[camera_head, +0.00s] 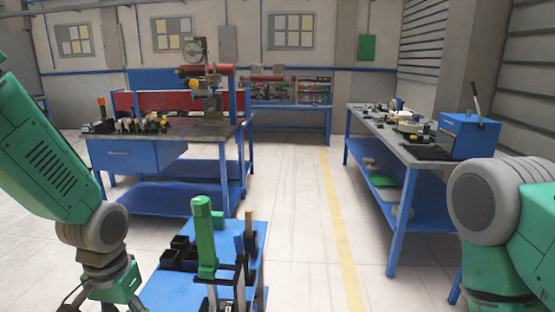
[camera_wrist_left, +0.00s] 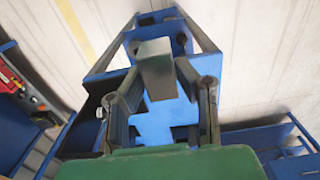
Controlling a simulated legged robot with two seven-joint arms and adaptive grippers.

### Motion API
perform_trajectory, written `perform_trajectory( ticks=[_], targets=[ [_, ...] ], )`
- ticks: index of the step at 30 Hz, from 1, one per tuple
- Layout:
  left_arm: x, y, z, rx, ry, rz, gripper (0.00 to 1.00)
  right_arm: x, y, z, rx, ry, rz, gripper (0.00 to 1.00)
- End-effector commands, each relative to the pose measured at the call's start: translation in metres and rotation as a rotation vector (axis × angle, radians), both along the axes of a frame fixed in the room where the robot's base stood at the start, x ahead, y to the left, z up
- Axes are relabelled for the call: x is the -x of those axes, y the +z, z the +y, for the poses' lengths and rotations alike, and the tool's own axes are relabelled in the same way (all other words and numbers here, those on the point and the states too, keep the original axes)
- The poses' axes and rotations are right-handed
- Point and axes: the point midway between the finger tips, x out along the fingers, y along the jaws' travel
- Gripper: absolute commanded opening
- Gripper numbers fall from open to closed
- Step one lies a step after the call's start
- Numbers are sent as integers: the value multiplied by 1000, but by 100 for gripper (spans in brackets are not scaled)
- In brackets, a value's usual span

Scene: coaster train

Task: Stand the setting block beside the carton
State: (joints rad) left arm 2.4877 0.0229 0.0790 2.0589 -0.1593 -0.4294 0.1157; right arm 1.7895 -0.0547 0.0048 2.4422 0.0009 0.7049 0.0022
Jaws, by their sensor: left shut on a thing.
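My left gripper (camera_wrist_left: 158,88) is shut on a grey-green rectangular block, which looks like the setting block (camera_wrist_left: 155,65), held between its two dark fingers. In the head view only part of my left gripper (camera_head: 78,298) shows at the bottom left, and the block is out of that picture. A blue surface (camera_wrist_left: 165,122) lies beyond the fingers in the wrist view. I cannot make out a carton in either view. My right arm comes in at the right edge of the head view; its gripper is out of view.
A workbench with tools (camera_head: 140,150) is at the left. A long bench (camera_head: 398,142) with a blue box (camera_head: 468,136) is at the right. The floor between is clear.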

Motion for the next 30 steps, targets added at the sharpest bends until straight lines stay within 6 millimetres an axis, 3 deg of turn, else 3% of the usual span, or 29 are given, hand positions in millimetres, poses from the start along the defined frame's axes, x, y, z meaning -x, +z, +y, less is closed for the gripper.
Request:
perform_trajectory(
  ticks=[1,18,30],
  targets=[
    [4,-13,-4,-1,1,5,0,-1,-9,0,0,0,-1,40],
    [43,-98,-34,0,71,5,0,-1,-58,0,0,0,-1,40],
    [44,-99,-36,0,82,1,0,-1,-58,0,0,0,-2,40]
  ],
)
